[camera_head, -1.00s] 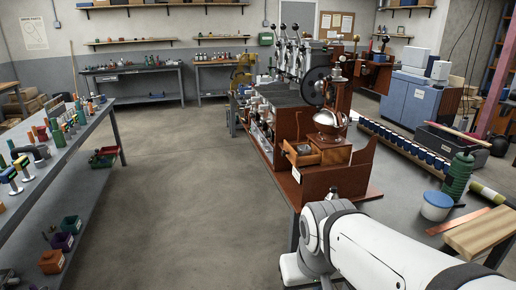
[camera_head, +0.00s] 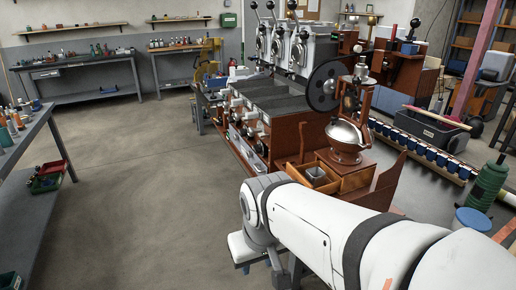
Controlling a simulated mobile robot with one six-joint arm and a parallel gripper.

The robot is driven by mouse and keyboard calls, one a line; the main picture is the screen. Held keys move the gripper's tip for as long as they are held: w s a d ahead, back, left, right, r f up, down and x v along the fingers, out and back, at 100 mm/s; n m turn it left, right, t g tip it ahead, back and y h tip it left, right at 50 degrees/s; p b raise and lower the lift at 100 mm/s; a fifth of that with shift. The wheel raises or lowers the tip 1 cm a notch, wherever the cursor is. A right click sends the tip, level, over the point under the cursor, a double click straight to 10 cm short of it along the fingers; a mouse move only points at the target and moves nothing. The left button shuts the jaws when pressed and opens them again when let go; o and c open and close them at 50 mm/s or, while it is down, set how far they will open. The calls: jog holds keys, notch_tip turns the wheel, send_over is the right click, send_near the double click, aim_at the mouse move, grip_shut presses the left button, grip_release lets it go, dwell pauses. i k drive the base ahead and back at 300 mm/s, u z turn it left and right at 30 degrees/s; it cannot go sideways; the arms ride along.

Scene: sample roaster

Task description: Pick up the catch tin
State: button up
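A small grey metal tin (camera_head: 316,174), which looks like the catch tin, sits in an open wooden drawer (camera_head: 299,172) at the front of the wooden sample roaster (camera_head: 292,137). Its top shows; the drawer walls hide its lower part. My white arm (camera_head: 310,225) reaches in from the lower right, and its bent end is below and to the left of the drawer, apart from the tin in the picture. My gripper's fingers cannot be made out.
A shiny metal bowl (camera_head: 347,137) on the roaster stands just behind the tin. A row of blue cups (camera_head: 425,150), a green ribbed bottle (camera_head: 488,182) and a blue-lidded tub (camera_head: 472,220) are on the right. The floor (camera_head: 140,190) on the left is open.

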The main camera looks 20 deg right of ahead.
aim_at(315, 176)
jog(key=z, duration=0.45)
jog(key=i, duration=0.75)
jog(key=z, duration=0.55)
jog(key=k, duration=0.85)
jog(key=z, duration=0.2)
jog(key=i, duration=0.85)
jog(key=u, duration=0.05)
